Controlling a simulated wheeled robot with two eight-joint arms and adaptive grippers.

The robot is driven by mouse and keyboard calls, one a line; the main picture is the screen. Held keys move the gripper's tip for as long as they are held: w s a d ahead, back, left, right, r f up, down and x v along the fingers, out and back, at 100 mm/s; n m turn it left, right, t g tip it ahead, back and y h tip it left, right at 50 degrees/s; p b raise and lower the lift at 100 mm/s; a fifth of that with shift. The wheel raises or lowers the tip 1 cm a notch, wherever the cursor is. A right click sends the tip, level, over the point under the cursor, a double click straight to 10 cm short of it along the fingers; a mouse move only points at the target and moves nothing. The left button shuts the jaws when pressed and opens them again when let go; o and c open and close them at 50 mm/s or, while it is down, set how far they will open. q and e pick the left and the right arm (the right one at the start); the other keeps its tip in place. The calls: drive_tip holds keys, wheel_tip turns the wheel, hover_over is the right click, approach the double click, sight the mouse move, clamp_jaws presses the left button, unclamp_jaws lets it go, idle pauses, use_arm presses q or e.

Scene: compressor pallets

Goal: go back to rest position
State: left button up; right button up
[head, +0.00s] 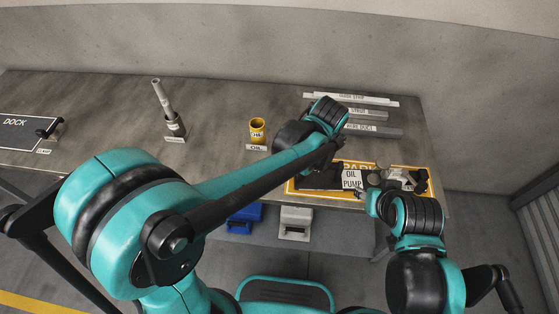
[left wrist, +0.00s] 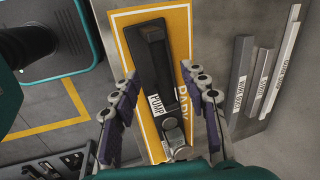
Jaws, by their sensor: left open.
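The dark oil pump (head: 322,181) lies on the yellow-bordered park mat (head: 293,189) at the table's front right, with a white label on it. In the left wrist view the pump (left wrist: 154,58) lies between and below my open left gripper (left wrist: 163,78), whose purple-padded fingers stand apart on both sides, with nothing visibly held. In the head view my left arm reaches across to above the mat, and its wrist hides part of the mat and the fingers. My right gripper (head: 399,181) is over the mat's right part; its finger opening is unclear.
A yellow oil can (head: 258,131), a grey tool (head: 170,111) in a holder and a dock mat (head: 18,129) stand left. Grey labelled bars (head: 370,115) lie behind the park mat. Blue (head: 244,218) and grey (head: 295,223) bins sit below. The table's middle is clear.

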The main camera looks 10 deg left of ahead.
use_arm(q)
drive_tip(key=shift+v, duration=1.75)
drive_tip(key=s+a+n+t, duration=0.1)
drive_tip(key=s+a+n, duration=0.3)
drive_tip(key=a, duration=0.3)
drive_tip(key=s+a+r+n+t, duration=0.1)
drive_tip(key=s+a+n, duration=0.3)
drive_tip(key=a+n, duration=0.3)
drive_tip(key=s+a+r+n+t, duration=0.1)
drive_tip(key=s+a+n+t, duration=0.1)
drive_tip(key=s+a+n, duration=0.2)
drive_tip(key=a+n, duration=0.2)
drive_tip(key=a, duration=0.2)
drive_tip(key=shift+s+r, duration=0.2)
